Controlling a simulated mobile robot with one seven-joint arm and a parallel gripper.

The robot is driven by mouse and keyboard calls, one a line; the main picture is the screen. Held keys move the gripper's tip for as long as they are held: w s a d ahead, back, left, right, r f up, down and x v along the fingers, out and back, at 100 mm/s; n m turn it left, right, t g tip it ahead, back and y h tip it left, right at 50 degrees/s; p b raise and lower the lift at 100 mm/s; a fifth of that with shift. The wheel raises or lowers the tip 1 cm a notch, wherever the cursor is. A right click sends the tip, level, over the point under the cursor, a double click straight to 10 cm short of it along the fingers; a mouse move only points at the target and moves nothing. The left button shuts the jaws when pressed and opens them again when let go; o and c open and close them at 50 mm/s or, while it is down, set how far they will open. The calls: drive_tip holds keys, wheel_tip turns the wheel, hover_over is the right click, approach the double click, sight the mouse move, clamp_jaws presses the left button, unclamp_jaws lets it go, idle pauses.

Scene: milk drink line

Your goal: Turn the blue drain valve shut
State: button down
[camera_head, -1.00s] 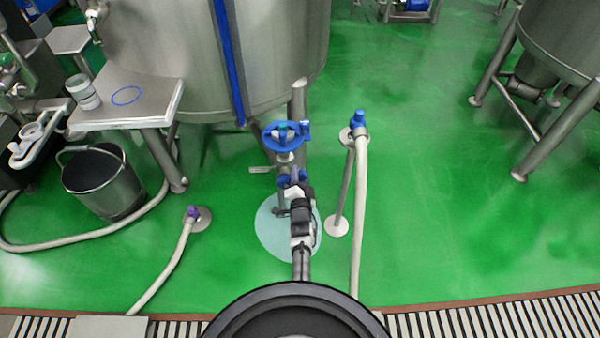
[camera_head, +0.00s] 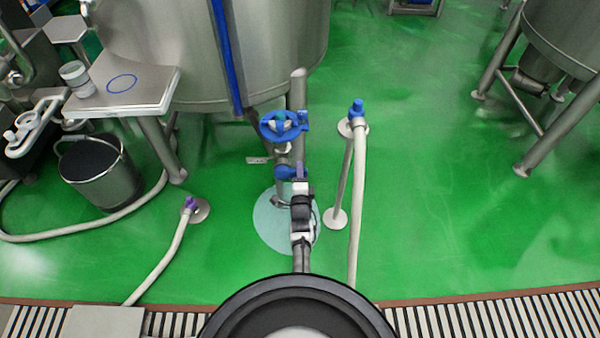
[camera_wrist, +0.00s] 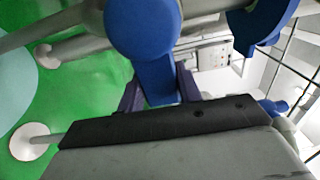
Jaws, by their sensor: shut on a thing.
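The blue drain valve (camera_head: 285,172) sits on the pipework under the steel tank, below a blue handwheel (camera_head: 284,125). In the wrist view, the valve's blue lever (camera_wrist: 156,80) hangs from a round blue hub (camera_wrist: 143,25). My gripper (camera_wrist: 160,90) is shut on this lever, with a purple finger on each side of it. In the head view, my gripper (camera_head: 300,175) is at the right of the valve, and my wrist hides part of the pipework.
A hose stand (camera_head: 337,216) with a blue-capped hose (camera_head: 357,200) is close at right. A pale round patch (camera_head: 265,222) lies on the floor under the valve. A bucket (camera_head: 100,172), a side table (camera_head: 120,95) and a purple-ended hose (camera_head: 175,250) are left. Green floor is clear farther right.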

drive_tip(key=shift+r, duration=0.1)
idle(0.3)
drive_tip(key=c, duration=1)
unclamp_jaws()
drive_tip(key=shift+o, duration=0.2)
drive_tip(key=shift+s, duration=0.1)
drive_tip(key=s+p, duration=0.6)
drive_tip(key=s, duration=0.7)
drive_tip(key=shift+s+p, duration=0.3)
drive_tip(key=shift+p, duration=0.1)
